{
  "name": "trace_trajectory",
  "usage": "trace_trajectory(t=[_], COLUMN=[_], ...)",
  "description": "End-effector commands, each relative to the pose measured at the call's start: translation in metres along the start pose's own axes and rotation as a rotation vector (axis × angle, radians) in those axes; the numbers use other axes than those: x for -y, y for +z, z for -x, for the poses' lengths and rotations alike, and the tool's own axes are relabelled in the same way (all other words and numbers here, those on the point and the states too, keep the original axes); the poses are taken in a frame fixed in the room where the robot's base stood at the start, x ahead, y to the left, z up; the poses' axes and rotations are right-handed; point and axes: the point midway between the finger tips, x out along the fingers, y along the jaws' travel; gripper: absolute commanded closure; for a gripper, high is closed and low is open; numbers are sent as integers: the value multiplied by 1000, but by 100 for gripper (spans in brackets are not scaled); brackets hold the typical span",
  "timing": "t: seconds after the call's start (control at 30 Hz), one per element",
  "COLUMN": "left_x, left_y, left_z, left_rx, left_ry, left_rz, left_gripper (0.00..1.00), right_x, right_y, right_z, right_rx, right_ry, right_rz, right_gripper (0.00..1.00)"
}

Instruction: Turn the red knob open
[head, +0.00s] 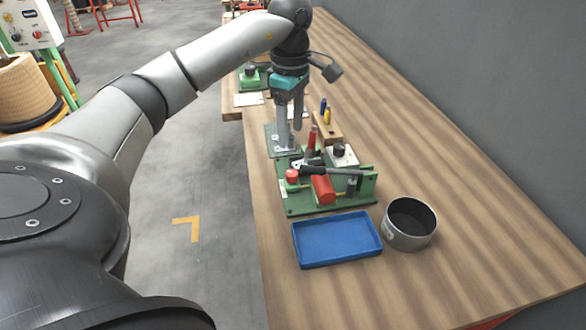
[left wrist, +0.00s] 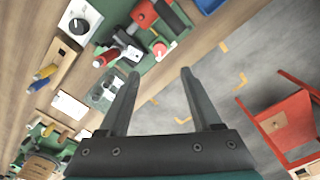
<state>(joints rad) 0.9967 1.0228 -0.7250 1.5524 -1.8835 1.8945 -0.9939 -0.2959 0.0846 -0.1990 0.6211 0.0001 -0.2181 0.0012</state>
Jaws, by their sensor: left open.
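The red knob (head: 292,176) is a small round button-like cap at the left of the green fixture (head: 300,203) on the wooden bench. It also shows in the left wrist view (left wrist: 160,50), on a pale base, just beyond my fingertips. My left gripper (head: 290,135) points down above the bench behind the knob. It is open, and nothing shows between its fingers in the left wrist view (left wrist: 160,73). The knob is apart from both fingers. My right gripper is in neither view.
A black dial (head: 339,150) stands behind. A blue tray (head: 337,240) and grey round container (head: 409,224) are in front. The bench's right side is clear.

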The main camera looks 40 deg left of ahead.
Motion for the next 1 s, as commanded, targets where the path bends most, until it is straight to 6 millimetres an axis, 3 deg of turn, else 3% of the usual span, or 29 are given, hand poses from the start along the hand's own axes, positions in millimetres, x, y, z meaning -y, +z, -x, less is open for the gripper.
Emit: trace_trajectory(t=[0.03,0.2,0.5,0.7,1.0], left_x=[1,1,0,0,0], left_y=[0,1,1,1,1], left_z=[-15,-53,-105,-117,-118], left_rx=[0,2,3,4,4], left_ry=[-4,-5,-2,0,0], left_rz=[0,-1,1,0,0], left_gripper=[34,34,34,34,37], right_x=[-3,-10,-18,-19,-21], right_y=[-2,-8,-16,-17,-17], right_z=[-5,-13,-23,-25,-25], right_rx=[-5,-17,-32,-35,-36], right_ry=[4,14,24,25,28], right_rz=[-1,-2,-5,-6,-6], right_gripper=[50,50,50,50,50])
